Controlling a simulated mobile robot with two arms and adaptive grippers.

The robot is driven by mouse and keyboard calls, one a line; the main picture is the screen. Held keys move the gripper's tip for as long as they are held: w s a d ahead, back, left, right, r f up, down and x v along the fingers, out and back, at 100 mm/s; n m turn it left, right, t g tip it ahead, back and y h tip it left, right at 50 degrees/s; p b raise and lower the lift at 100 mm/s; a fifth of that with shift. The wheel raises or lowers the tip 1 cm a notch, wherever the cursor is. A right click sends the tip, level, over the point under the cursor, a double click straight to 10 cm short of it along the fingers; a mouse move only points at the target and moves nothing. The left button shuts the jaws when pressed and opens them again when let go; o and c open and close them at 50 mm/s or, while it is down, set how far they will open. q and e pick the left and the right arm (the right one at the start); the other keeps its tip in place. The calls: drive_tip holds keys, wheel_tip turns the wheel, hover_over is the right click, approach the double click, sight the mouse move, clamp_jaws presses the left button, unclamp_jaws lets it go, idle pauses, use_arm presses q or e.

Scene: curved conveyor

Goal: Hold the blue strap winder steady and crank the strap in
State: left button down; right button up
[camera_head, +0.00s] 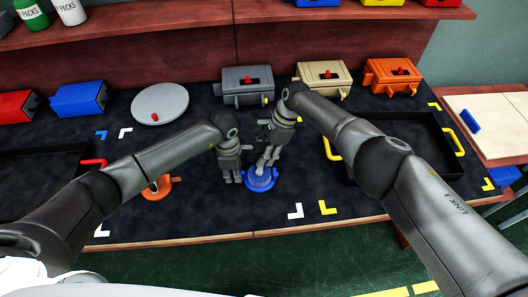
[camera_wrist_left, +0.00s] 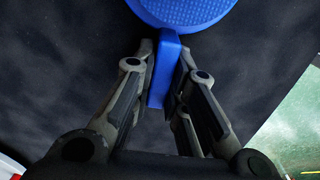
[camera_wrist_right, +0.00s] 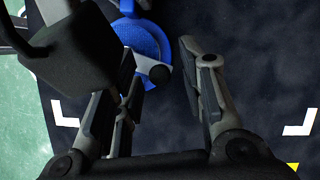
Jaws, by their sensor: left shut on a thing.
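The blue strap winder (camera_head: 262,184) lies on the dark mat near the front edge of the bench. In the left wrist view its round ribbed body (camera_wrist_left: 185,8) has a flat blue tab (camera_wrist_left: 163,82). My left gripper (camera_head: 232,176) is shut on this tab, at the winder's left side. In the right wrist view the winder (camera_wrist_right: 140,38) shows a pale crank arm with a dark round knob (camera_wrist_right: 160,75). My right gripper (camera_wrist_right: 160,68) is open above the crank, the knob between its spread fingers in that view. Contact with the knob cannot be told. The strap cannot be made out.
An orange winder (camera_head: 158,191) lies left, partly behind my left arm. A grey disc (camera_head: 160,103) with a red knob and grey, tan and orange boxes stand behind. A black tray (camera_head: 408,118) with yellow handles is at right. My two grippers are very close together.

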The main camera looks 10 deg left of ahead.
drive_tip(key=shift+r, duration=0.1)
drive_tip(key=v, duration=1.2)
use_arm(q)
drive_tip(key=c, duration=1.4)
unclamp_jaws()
drive_tip(key=shift+o, duration=0.2)
drive_tip(key=shift+r, duration=0.1)
